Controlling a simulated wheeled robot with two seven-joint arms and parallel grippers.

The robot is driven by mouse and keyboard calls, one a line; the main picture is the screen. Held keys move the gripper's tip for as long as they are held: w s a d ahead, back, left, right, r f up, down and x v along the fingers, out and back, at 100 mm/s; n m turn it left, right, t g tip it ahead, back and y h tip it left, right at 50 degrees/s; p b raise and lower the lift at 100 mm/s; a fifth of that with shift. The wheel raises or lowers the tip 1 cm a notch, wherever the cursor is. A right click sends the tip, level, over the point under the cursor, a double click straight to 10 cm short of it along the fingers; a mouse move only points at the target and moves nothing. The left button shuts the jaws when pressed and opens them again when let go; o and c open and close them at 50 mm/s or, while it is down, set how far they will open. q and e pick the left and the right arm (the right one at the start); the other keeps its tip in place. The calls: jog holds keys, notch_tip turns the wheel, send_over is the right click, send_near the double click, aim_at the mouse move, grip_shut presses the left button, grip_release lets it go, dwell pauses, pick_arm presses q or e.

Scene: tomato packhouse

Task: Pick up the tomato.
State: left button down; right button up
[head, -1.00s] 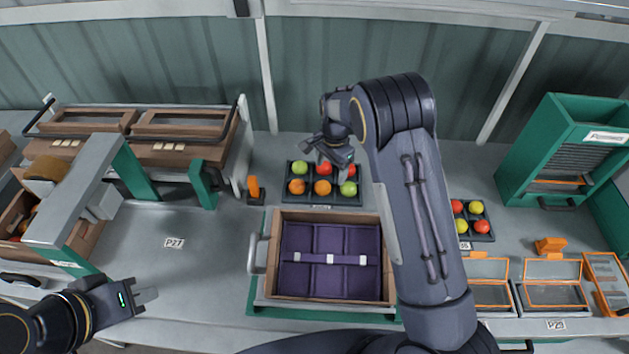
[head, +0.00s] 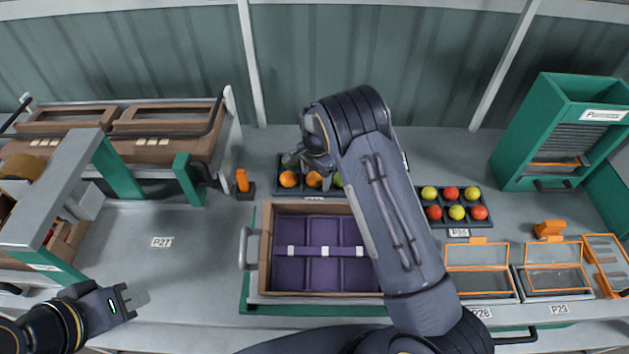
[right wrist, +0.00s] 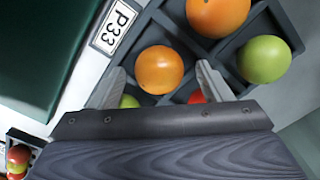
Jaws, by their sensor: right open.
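Ripe orange, green and red tomatoes sit in a dark compartment tray (head: 284,190) at the back middle. A red tomato (right wrist: 197,97) and a green one (right wrist: 128,101) are partly hidden by the gripper. My left gripper (head: 138,299) is at the lower left, away from the tomatoes; its jaw gap is unclear.
A wooden crate with purple compartments (head: 265,250) stands in front of the tray. A second tomato tray (head: 483,232) is to the right, with orange-framed boxes (head: 480,250) in front. A small orange device (head: 243,181) stands left of the tray. The bench around label P27 is clear.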

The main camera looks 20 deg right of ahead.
jog(key=c, duration=0.8)
